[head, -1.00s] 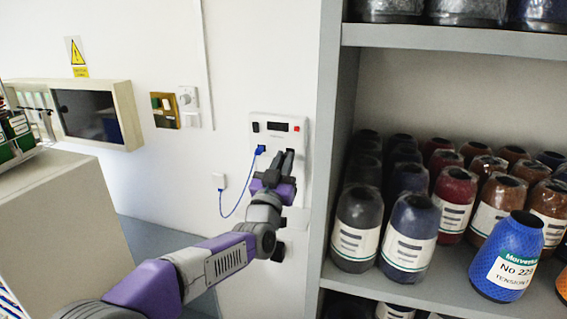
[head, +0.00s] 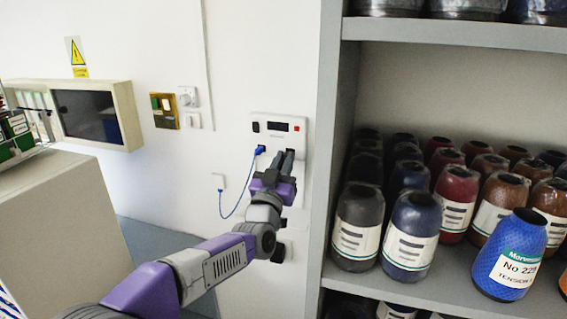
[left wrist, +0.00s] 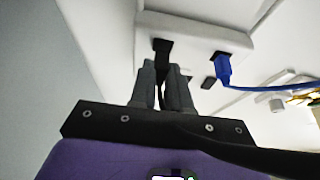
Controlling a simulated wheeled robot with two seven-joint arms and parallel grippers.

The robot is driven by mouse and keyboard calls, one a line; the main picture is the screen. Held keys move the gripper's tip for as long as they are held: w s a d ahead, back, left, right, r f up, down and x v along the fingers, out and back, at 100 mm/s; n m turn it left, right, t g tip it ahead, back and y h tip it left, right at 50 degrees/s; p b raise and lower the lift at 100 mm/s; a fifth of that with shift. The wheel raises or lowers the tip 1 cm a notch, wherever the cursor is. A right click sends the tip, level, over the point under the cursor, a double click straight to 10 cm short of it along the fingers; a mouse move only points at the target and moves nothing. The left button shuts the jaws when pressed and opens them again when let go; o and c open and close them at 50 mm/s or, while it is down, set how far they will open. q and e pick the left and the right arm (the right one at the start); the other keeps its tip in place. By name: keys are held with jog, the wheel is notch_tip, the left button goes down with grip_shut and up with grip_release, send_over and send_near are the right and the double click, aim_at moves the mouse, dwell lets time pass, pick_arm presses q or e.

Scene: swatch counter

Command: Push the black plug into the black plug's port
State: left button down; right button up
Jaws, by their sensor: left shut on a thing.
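The wall panel (head: 252,137) carries the ports. My left gripper (head: 284,156) is at its lower right part, with the fingertips close to its face. In the left wrist view, my left gripper (left wrist: 163,80) is shut on the black plug (left wrist: 163,49), which sticks out beyond the fingertips. The plug's front end meets the panel at a dark spot; its depth in the port cannot be told, and the port is hidden behind it. A black cord (left wrist: 245,152) runs below the fingers. My right gripper is not in view.
A grey shelf (head: 430,36) with several yarn cones stands close on the right.

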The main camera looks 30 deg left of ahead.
pick_arm(q)
jog(key=shift+b, duration=0.4)
jog(key=shift+w+a, duration=0.15)
jog(key=shift+w, duration=0.45)
dwell(0.4)
jog(key=c, duration=1)
grip_release()
jog(key=shift+b+v, duration=0.55)
jog(key=shift+v, duration=3.3)
